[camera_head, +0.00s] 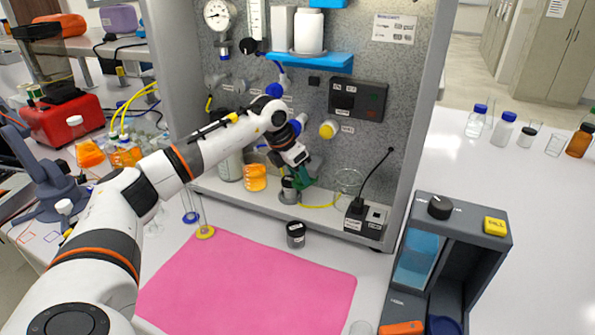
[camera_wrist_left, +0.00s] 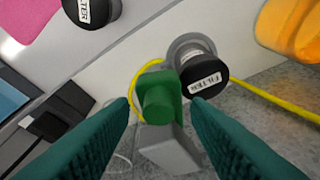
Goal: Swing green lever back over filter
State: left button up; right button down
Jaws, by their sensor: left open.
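The green lever (camera_wrist_left: 160,92) stands between the open fingertips of my left gripper (camera_wrist_left: 160,105) in the left wrist view, on a grey block. I cannot tell whether the fingers touch it. The black-topped filter (camera_wrist_left: 205,75), with a white label, sits in a grey round holder beside the lever, which is not over it. In the head view, my left gripper (camera_head: 303,172) is low in front of the rig's back panel, next to the filter (camera_head: 289,189). Its green fingers largely hide the lever there. My right gripper is out of view.
A black-capped jar (camera_head: 296,235) stands in front of the rig, near the pink mat (camera_head: 245,285). An orange-filled container (camera_head: 255,178) is left of the filter. A glass dish (camera_head: 349,181) and black switch box (camera_head: 366,218) are right. A yellow tube (camera_wrist_left: 277,106) runs behind the filter.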

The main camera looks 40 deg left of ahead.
pick_arm(q)
jog(key=b+v, duration=0.2)
jog(key=v, duration=1)
jog(key=shift+w+d, duration=0.1)
